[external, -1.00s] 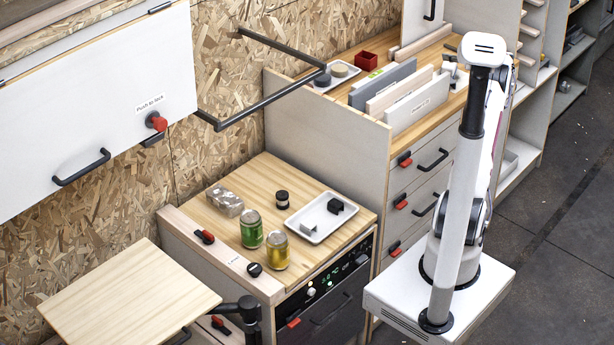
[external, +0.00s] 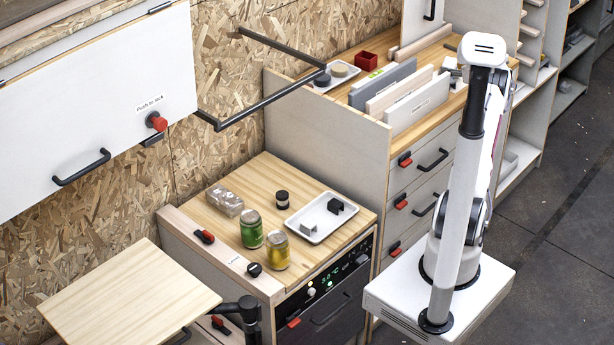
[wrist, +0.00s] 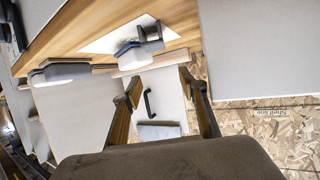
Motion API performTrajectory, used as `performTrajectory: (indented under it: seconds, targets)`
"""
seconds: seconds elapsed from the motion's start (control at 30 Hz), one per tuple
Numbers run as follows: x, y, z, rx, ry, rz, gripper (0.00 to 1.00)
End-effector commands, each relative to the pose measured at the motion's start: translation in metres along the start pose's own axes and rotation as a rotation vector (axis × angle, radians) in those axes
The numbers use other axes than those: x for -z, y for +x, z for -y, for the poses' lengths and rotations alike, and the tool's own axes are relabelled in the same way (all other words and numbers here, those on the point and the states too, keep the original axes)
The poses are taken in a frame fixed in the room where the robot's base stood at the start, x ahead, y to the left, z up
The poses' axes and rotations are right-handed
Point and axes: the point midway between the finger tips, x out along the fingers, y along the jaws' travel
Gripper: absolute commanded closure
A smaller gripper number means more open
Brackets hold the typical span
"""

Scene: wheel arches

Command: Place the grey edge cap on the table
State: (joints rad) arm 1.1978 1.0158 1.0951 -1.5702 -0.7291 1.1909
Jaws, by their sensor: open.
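A small grey piece (external: 308,229), which may be the grey edge cap, lies in a white tray (external: 300,213) on the lower wooden worktop (external: 225,229). A black piece (external: 335,206) lies beside it in the tray. My gripper (wrist: 162,92) is open in the wrist view, with a finger on each side and nothing gripped that I can see. A white panel with a black handle (wrist: 150,104) shows beyond the fingers. Grey-white blocks (wrist: 133,57) lie farther off on wood; I cannot tell whether one is the cap. In the external view my gripper is hidden behind my arm.
A green jar (external: 251,229), a yellow jar (external: 277,250), a black-lidded jar (external: 282,200) and a clear container (external: 225,202) stand on the lower worktop. Upright boards (external: 416,105) and a red box (external: 366,61) crowd the upper counter. A black rail (external: 270,95) juts from the wall.

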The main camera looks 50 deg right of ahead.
Motion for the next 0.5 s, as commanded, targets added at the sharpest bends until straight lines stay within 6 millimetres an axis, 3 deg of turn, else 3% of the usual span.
performTrajectory:
  seconds: [0.17,0.5]
  targets:
    - [-0.0107,0.0045,-0.0001,0.0,0.001,0.0,0.58]
    - [-0.0115,0.0049,-0.0001,0.0,0.0,-0.001,0.58]
